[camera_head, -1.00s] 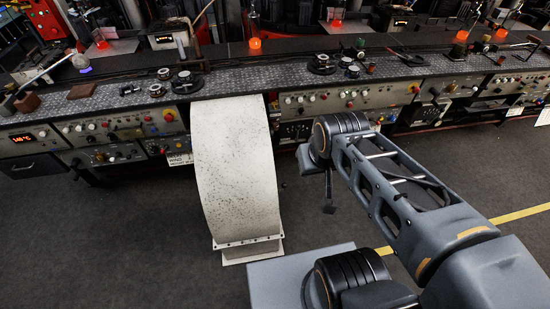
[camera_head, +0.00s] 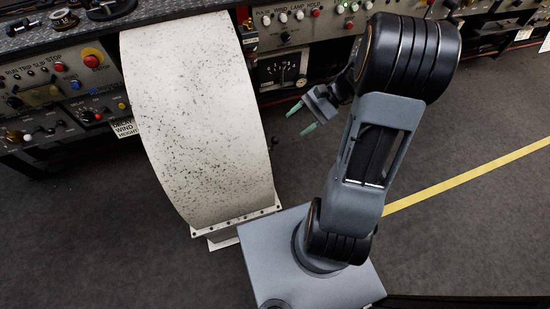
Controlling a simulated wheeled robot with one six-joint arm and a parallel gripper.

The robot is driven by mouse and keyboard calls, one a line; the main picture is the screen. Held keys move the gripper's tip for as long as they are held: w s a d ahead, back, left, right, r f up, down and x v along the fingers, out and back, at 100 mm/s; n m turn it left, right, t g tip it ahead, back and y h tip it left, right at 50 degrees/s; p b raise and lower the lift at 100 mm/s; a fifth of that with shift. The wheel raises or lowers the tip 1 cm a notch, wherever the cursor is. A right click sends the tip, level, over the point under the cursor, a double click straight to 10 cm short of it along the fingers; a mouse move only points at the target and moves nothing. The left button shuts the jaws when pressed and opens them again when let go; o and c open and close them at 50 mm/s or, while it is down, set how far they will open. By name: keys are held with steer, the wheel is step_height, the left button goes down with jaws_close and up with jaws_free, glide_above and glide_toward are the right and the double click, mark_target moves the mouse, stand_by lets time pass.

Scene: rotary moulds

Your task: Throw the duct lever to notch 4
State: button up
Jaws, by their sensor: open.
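A large white, dark-speckled curved duct (camera_head: 195,110) runs from the console down to a flanged foot on the floor. A small dark knob (camera_head: 274,141) shows at the duct's right edge. It may be the end of the duct lever, but its arm and any notches cannot be made out. My gripper (camera_head: 296,123) is open and empty, its two greenish fingers pointing left and down toward the duct's right side. It appears to the right of the knob and above it in the picture, apart from the duct.
The console front (camera_head: 60,85) with buttons and knobs lies left of the duct. A dark gauge panel (camera_head: 283,70) sits behind my gripper. Bare grey floor with a yellow line (camera_head: 465,177) lies to the right.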

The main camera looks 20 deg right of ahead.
mark_target(274, 142)
steer(key=w+d+f+m+t+y+b, duration=0.1)
steer(key=d+f+m+t+y+b, duration=0.25)
steer(key=f, duration=0.35)
steer(key=w+d+f+m+t+y+b, duration=0.2)
steer(key=d+f+b, duration=0.25)
steer(key=f, duration=0.35)
steer(key=b+x, duration=0.1)
steer(key=x, duration=0.3)
steer(key=b+x, duration=0.1)
steer(key=x, duration=0.4)
steer(key=b+x, duration=0.2)
steer(key=x, duration=0.3)
steer(key=shift+s+r, duration=0.3)
steer(key=shift+s, duration=0.05)
jaws_close()
